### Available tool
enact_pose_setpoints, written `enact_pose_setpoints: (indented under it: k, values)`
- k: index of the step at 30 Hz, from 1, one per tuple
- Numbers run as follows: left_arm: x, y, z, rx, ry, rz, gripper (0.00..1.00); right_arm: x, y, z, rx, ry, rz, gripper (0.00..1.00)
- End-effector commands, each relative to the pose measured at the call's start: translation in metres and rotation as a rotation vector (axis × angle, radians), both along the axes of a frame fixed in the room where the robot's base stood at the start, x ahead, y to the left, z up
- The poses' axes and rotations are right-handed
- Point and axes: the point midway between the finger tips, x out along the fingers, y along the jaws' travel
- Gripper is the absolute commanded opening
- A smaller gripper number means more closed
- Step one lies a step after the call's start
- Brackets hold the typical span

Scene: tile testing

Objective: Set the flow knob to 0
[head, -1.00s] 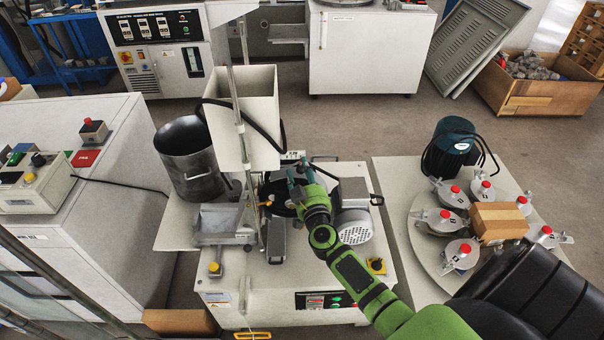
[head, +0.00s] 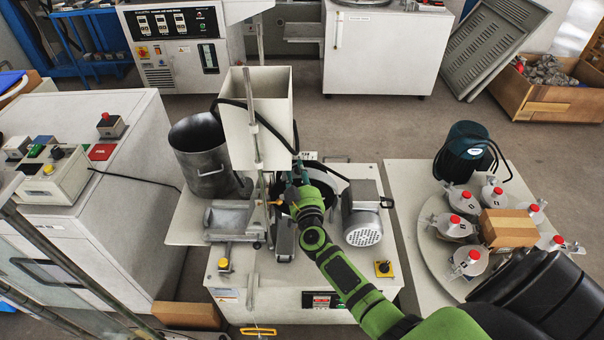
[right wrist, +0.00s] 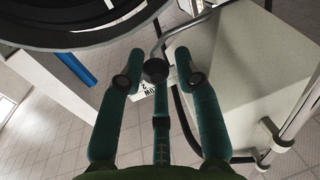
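My right gripper (head: 296,182) is over the middle machine, beside the tall white box and the dark round basin. In the right wrist view my right gripper (right wrist: 158,75) has its teal fingers spread apart. A dark round part (right wrist: 155,71) shows between the outer fingertips, where a bent metal pipe ends. I cannot tell whether it is the flow knob or the middle finger's tip. A white label (right wrist: 147,91) with upside-down letters is partly hidden behind that finger. A small white plate (head: 309,155) shows just beyond the gripper in the head view. The knob's setting is not readable. My left gripper is not in view.
The white box (head: 273,97) and a thin upright post stand close left of the gripper. A metal pot (head: 206,160) is further left. A motor (head: 363,228) sits to the right. A round table of red-knobbed holders (head: 435,240) stands further right.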

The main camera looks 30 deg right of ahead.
Motion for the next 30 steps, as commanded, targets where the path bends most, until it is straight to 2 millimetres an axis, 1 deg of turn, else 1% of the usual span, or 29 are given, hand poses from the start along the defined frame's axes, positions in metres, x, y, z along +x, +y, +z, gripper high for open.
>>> enact_pose_setpoints:
  k: [7, 10, 14, 17, 24, 27, 30]
  values:
    - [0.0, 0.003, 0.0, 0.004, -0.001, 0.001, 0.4, 0.0, 0.0, 0.0, 0.001, -0.001, -0.001, 0.48]
    - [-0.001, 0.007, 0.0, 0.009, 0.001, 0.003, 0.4, -0.001, 0.0, 0.0, 0.0, 0.001, -0.002, 0.48]
    - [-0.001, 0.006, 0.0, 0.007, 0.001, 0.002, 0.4, -0.011, 0.004, -0.002, 0.003, 0.002, -0.001, 0.48]
    - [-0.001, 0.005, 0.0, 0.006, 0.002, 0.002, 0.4, -0.027, 0.01, -0.002, 0.003, 0.003, -0.002, 0.48]
    - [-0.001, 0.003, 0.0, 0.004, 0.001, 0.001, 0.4, -0.076, 0.028, -0.002, 0.002, 0.002, -0.001, 0.48]
    - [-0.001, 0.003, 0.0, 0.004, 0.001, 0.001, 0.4, -0.092, 0.034, -0.001, 0.001, 0.003, -0.001, 0.48]
    - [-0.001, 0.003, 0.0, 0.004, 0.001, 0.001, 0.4, -0.103, 0.039, -0.001, 0.001, 0.002, 0.001, 0.48]
